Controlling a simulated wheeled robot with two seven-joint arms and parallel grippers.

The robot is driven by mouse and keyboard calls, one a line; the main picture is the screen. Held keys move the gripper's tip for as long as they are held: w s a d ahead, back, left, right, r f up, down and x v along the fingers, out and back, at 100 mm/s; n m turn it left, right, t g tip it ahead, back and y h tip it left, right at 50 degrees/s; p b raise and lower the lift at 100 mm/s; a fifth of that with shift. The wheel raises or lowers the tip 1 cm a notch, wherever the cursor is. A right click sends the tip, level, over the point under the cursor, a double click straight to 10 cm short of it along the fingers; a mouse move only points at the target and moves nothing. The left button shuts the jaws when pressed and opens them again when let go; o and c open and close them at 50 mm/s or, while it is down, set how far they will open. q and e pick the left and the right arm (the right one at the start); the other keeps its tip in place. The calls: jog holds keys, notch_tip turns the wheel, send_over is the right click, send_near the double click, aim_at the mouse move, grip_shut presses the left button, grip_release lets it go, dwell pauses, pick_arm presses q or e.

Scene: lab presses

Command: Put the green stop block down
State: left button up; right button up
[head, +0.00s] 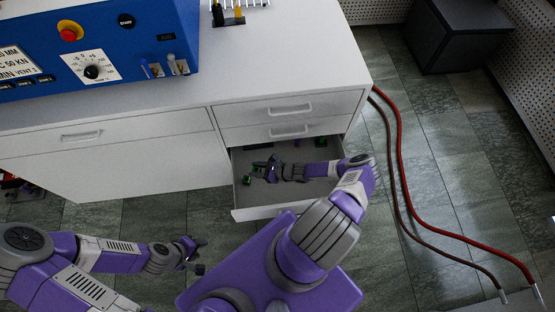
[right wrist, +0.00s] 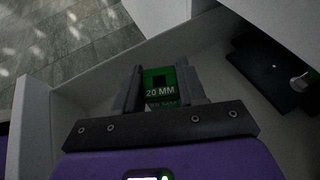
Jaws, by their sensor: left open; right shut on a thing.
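The green stop block (right wrist: 160,88), marked "20 MM", is between the fingers of my right gripper (right wrist: 160,92) in the right wrist view. That gripper is shut on it. In the head view my right gripper (head: 258,172) reaches down into the open drawer (head: 285,208), near its left side. A small green patch of the block (head: 247,180) shows at the fingertips. I cannot tell whether the block touches the drawer floor. My left gripper (head: 201,256) is open and empty, low over the tiled floor in front of the cabinet.
A dark flat piece with a light knob (right wrist: 275,72) lies in the drawer. Another small green thing (head: 321,142) is at its back. The white cabinet (head: 290,60) carries a blue press (head: 110,35). Red hoses (head: 400,150) run along the floor on the right.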

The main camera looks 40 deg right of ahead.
aim_at(259, 181)
notch_tip(259, 181, down, 10)
jog(key=b, duration=0.4)
jog(key=shift+a+r+b, duration=0.1)
jog(key=shift+r+b, duration=0.1)
jog(key=shift+b, duration=0.2)
jog(key=shift+r, duration=0.1)
jog(key=o, duration=1.1)
jog(key=p+v, duration=0.3)
jog(key=v, duration=0.7)
jog(key=shift+s+d+r, duration=0.1)
jog(key=shift+s+d, duration=0.15)
jog(key=shift+s+d+r+p, duration=0.25)
jog(key=shift+s+d+p, duration=0.1)
jog(key=shift+s, duration=0.2)
